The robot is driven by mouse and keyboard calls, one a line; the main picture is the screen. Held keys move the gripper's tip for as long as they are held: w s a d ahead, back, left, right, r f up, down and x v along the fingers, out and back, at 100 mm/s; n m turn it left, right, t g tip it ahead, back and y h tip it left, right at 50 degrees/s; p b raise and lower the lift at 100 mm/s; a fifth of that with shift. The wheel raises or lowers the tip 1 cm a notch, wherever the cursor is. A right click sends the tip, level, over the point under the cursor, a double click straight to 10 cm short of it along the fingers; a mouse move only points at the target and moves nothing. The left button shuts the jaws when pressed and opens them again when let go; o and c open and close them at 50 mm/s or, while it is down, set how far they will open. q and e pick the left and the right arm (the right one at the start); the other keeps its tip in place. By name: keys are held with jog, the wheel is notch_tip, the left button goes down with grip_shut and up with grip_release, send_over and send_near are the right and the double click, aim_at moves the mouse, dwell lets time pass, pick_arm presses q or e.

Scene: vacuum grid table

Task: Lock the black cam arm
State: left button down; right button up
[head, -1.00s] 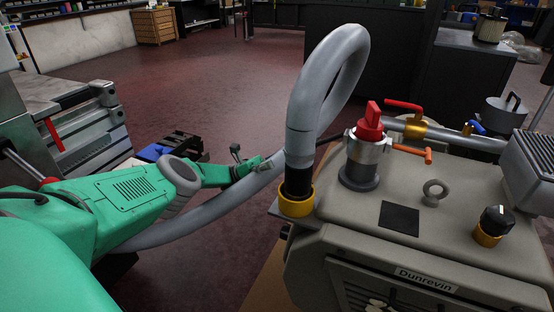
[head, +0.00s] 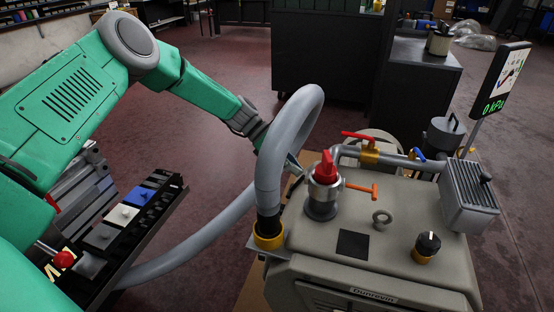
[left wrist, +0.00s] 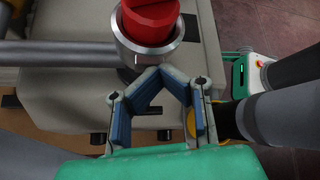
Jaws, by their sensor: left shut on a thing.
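The metal fitting with a red knob (head: 324,168) stands on the beige machine (head: 385,225). In the left wrist view the red knob (left wrist: 152,15) is at the top, just past my left gripper (left wrist: 160,76). Its blue-padded fingers slant together into a peak, with the tips closed close to the metal collar (left wrist: 150,50). The black cam arm is not clearly visible now; the fingertips are where it stuck out from the fitting's left side, so they appear to hold it. In the head view the hose partly hides the gripper.
A thick grey hose (head: 268,160) rises from a yellow-ringed black coupling (head: 269,228), close beside my left gripper. Red and orange handles (head: 362,188) stick out near the fitting. A tool rack (head: 124,215) stands at left. A gauge display (head: 503,80) stands at right.

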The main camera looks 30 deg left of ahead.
pick_arm(q)
jog(key=s+a+r+t+y+p, duration=0.1)
jog(key=s+a+r+y+p, duration=0.15)
jog(key=a, duration=0.35)
jog(key=s+a+r+t+y+p, duration=0.1)
jog(key=s+a+r+y+p, duration=0.1)
jog(key=a+r+y, duration=0.3)
pick_arm(e)
notch_tip(320, 180, up, 6)
pick_arm(q)
jog(key=w+d+f+h+b, duration=0.2)
jog(key=d+f, duration=0.1)
jog(key=f, duration=0.4)
jog(key=w+d+f+h+b, duration=0.2)
jog(key=d+f+b, duration=0.1)
jog(key=f, duration=0.5)
jog(key=shift+d+f+b, duration=0.25)
jog(key=shift+d+b, duration=0.1)
jog(key=shift+d, duration=0.3)
pick_arm(e)
jog(key=shift+s+f, duration=0.1)
jog(key=shift+f, duration=2.6)
pick_arm(q)
jog(key=shift+s+a, duration=0.1)
